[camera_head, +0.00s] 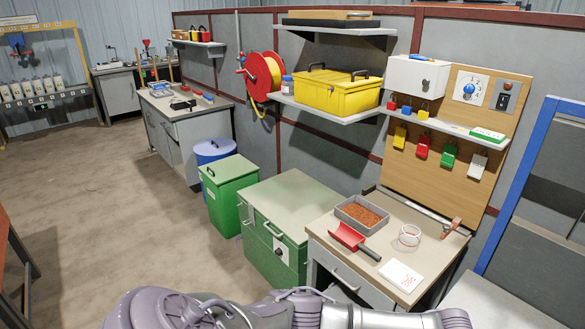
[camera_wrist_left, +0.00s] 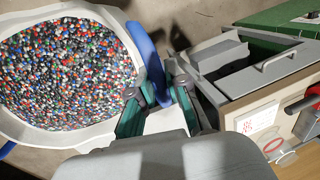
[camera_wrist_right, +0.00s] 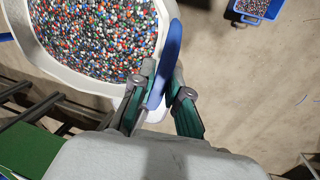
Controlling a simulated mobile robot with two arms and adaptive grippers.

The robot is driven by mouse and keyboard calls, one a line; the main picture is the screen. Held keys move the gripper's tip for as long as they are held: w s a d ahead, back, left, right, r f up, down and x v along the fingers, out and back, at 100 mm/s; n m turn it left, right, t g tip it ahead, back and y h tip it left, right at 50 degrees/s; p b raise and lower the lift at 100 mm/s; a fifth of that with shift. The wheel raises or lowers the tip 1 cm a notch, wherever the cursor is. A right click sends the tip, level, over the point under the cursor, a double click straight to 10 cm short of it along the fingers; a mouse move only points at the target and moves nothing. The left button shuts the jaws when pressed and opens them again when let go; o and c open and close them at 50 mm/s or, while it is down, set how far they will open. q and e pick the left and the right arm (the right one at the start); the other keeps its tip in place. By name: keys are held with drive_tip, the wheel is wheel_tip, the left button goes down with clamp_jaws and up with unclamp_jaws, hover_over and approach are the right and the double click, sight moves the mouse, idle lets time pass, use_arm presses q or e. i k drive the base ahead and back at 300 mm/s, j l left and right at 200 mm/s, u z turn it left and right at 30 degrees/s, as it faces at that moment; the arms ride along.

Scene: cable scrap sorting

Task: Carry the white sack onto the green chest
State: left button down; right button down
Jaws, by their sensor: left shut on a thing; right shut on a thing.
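The white sack (camera_wrist_left: 72,137) is open at the top and full of mixed coloured granules. It has blue handles and also shows in the right wrist view (camera_wrist_right: 62,74). My left gripper (camera_wrist_left: 160,92) is shut on one blue handle (camera_wrist_left: 148,55) at the sack's rim. My right gripper (camera_wrist_right: 162,88) is shut on another blue handle (camera_wrist_right: 172,50). The low green chest (camera_head: 293,200) stands in the middle of the head view, with a flat, clear, pale green lid. The sack and both grippers are out of the head view; whether the sack touches the floor is unclear.
A tall green bin (camera_head: 230,172) and a blue drum (camera_head: 213,150) stand left of the chest. The floor at left is open. A blue crate (camera_wrist_right: 243,17) lies on the floor.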

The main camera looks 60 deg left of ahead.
sight(295, 204)
drive_tip(key=j+u, duration=0.1)
drive_tip(key=j, duration=5.15)
drive_tip(key=i, duration=1.4)
